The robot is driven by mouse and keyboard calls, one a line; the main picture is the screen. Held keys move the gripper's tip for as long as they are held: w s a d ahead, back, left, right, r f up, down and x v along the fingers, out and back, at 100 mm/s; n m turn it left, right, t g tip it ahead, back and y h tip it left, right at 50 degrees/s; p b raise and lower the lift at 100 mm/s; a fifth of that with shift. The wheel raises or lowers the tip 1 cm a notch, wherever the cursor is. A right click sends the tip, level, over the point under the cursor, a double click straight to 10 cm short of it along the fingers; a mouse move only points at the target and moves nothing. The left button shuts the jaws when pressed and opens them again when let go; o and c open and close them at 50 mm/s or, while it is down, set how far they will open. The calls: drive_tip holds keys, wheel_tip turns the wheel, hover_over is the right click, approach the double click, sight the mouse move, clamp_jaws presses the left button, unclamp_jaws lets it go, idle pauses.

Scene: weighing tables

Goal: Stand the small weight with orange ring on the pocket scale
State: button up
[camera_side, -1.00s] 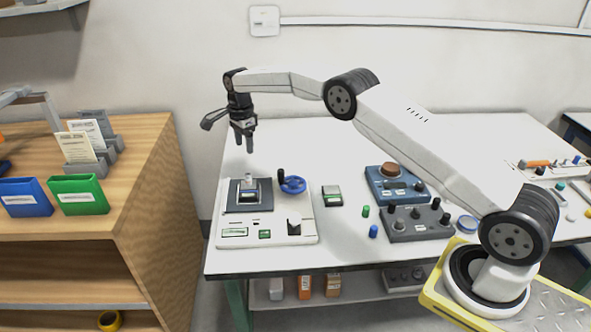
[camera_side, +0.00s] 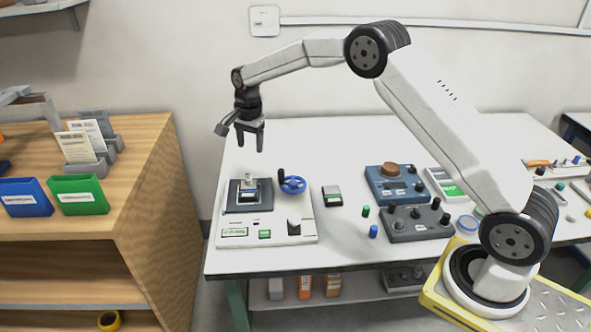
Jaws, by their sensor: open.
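A small silvery weight (camera_side: 249,182) stands upright on a small dark-and-blue block on the plate of the white bench instrument (camera_side: 308,228). I cannot make out an orange ring on it at this size. A small dark device with a pale top and green edge (camera_side: 332,195) lies on the table to the right. I cannot tell for sure which item is the pocket scale. My gripper (camera_side: 250,145) is open and empty, pointing down in the air above and behind the weight, touching nothing.
Green (camera_side: 366,211) and blue (camera_side: 373,231) small cylinders stand nearby. A blue device with a brown disc (camera_side: 390,170) and a grey knob box (camera_side: 418,226) stand right. The table's back left is clear.

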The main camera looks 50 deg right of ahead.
drive_tip(key=s+a+n+t, duration=0.2)
drive_tip(key=s+n, duration=1.2)
drive_tip(key=s, duration=1.7)
drive_tip(key=shift+s+a+n, duration=0.15)
drive_tip(key=shift+a+n, duration=0.25)
drive_tip(key=shift+a, duration=0.6)
drive_tip(key=shift+f, duration=0.1)
